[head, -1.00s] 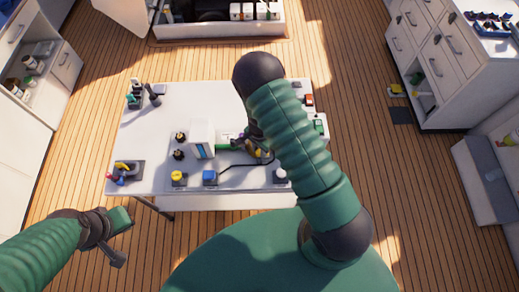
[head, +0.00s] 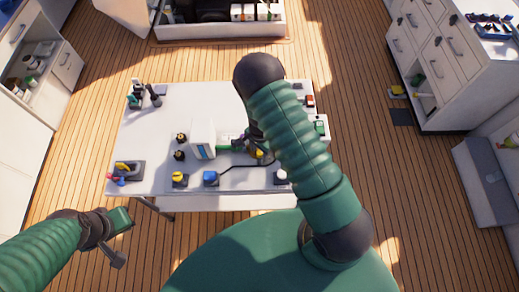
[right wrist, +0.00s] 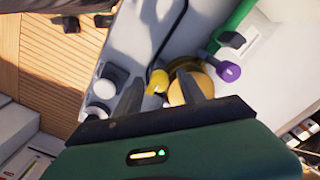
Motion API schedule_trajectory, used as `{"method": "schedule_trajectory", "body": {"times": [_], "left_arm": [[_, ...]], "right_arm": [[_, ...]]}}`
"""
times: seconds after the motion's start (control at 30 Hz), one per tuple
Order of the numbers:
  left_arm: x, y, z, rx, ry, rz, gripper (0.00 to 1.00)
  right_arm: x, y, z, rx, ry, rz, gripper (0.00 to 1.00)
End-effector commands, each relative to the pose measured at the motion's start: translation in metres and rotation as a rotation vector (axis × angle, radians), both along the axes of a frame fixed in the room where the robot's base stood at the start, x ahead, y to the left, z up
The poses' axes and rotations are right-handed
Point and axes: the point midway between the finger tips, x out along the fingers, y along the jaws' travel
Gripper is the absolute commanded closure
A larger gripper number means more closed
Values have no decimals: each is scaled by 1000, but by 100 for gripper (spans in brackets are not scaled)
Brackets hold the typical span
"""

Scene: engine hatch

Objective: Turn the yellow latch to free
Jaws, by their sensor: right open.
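My right gripper (right wrist: 164,98) is open, with its two dark fingers pointing down at the worktop. In the right wrist view a small yellow knob-like part (right wrist: 159,80) shows between the fingers. Beside it is a round yellow piece (right wrist: 185,88), partly covered by the right finger. I cannot tell which of these is the latch, or whether a finger touches either. In the head view a bit of yellow (head: 260,154) shows beside my right forearm, which hides most of the gripper. My left gripper (head: 122,238) hangs off the table's front left; its jaws are unclear.
The white table (head: 180,100) carries a white box (head: 202,139), a yellow knob (head: 179,177) and a blue piece (head: 210,177). A purple-ended part (right wrist: 228,71) and white round knobs (right wrist: 104,89) lie close to the right gripper. The table's back middle is clear.

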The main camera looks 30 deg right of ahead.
Motion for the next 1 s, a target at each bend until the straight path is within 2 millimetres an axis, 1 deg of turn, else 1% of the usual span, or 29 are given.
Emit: {"method": "schedule_trajectory", "body": {"times": [0.07, 0.17, 0.27, 0.5, 0.63, 0.7, 0.8, 1.0], "left_arm": [[0, 0, -1, 0, 0, 0, 100], [0, 0, -3, 0, 0, 0, 100], [0, 0, -6, 0, 0, 0, 100], [0, 0, -11, 0, 0, 0, 100], [0, 0, -12, 0, 0, 0, 100], [0, 0, -12, 0, 0, 0, 100], [0, 0, -12, 0, 0, 0, 100], [0, 0, -12, 0, 0, 0, 100]], "right_arm": [[0, 0, 4, -1, -1, 1, 53], [2, 0, 18, -1, -3, 2, 53], [3, 0, 43, -2, -6, 4, 53], [3, 1, 115, 0, -5, 3, 53], [3, 1, 145, 1, -3, 2, 53], [3, 1, 156, 0, -1, 2, 53], [3, 1, 164, 0, 1, 1, 53], [2, 0, 167, -1, 3, 0, 53]]}}
